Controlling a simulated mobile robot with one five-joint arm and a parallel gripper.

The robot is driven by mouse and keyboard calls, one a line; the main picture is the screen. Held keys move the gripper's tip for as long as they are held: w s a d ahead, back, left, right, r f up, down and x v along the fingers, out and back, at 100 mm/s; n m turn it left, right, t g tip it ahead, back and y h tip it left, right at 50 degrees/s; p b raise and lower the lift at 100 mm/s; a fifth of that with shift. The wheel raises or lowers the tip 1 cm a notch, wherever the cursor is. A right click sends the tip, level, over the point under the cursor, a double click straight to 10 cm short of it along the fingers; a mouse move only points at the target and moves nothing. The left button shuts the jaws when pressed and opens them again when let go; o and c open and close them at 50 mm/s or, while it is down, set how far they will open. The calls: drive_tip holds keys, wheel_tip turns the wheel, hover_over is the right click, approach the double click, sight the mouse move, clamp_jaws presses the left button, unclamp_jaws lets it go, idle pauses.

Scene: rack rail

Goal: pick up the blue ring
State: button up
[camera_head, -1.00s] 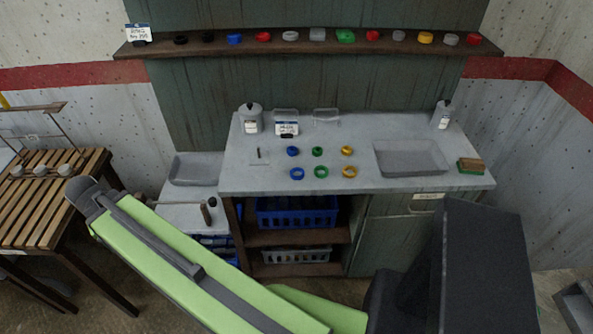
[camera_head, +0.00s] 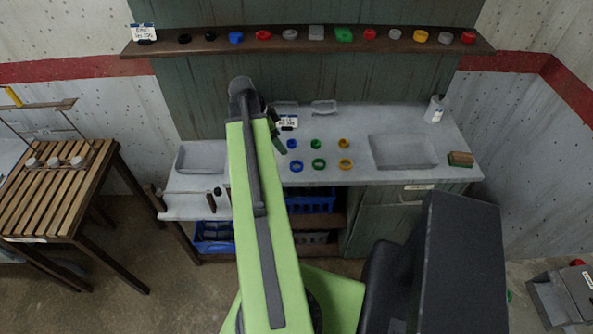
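A blue ring (camera_head: 296,166) lies flat on the grey counter (camera_head: 360,176), at the left end of the front row, with a green ring (camera_head: 319,163) and a yellow ring (camera_head: 345,163) to its right. A smaller blue piece (camera_head: 292,144) lies just behind it. Another blue piece (camera_head: 236,38) is on the wall shelf. My green arm reaches over the counter's left part. The dark end with my gripper (camera_head: 277,137) shows just right of the arm, left of the blue pieces and apart from them. Its fingers are too small and partly hidden to read.
A sunken basin (camera_head: 403,152) is on the counter's right, with a sponge-like block (camera_head: 460,159) and a white bottle (camera_head: 434,109). A shelf (camera_head: 300,47) with several coloured pieces runs above. A slatted wooden table (camera_head: 55,190) stands left.

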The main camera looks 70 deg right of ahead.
drive_tip(key=b, duration=0.8)
approach(299, 167)
drive_tip(key=shift+w+d+f, duration=0.1)
drive_tip(key=shift+w+f, duration=0.05)
drive_tip(key=shift+f, duration=0.6)
drive_tip(key=b+x, duration=0.4)
drive_tip(key=x, duration=0.1)
drive_tip(key=shift+s+b, duration=0.25)
drive_tip(key=shift+b, duration=0.15)
drive_tip(key=c, duration=1.4)
drive_tip(key=shift+r+p, duration=0.25)
drive_tip(key=shift+p, duration=0.05)
drive_tip(key=shift+c, duration=0.2)
